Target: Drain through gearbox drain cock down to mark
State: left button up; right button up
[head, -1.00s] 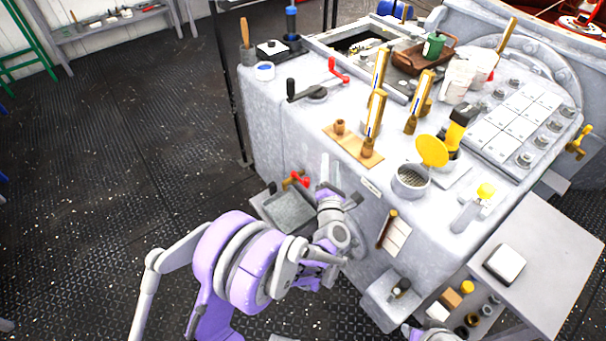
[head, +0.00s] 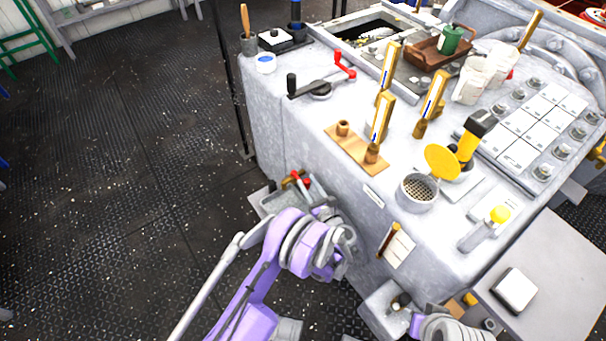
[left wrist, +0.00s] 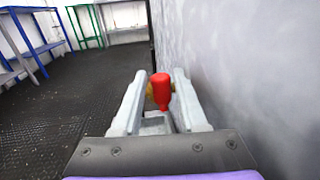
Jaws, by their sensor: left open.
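The drain cock (head: 297,179) has a red handle and a brass body, low on the left side of the grey gearbox housing (head: 290,120). A grey tray (head: 270,203) sits below it. In the left wrist view the red handle (left wrist: 161,88) appears upright between the fingers of my open left gripper (left wrist: 163,76), apparently beyond them; contact cannot be told. The tray (left wrist: 154,124) shows below the handle. In the head view my wrist hides most of the left gripper. Brass-framed gauges (head: 380,126) with blue showing stand on the housing; their marks are too small to read.
The housing's side wall (left wrist: 235,70) stands close to the right of my left gripper. A red-ended crank (head: 322,86), a yellow-lidded strainer cup (head: 418,192) and a side table (head: 545,265) are nearby. The dark floor (head: 120,180) at left is clear.

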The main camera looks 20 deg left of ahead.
pick_arm(q)
jog(key=shift+x, duration=2.2)
jog(key=shift+c, duration=0.4)
grip_shut()
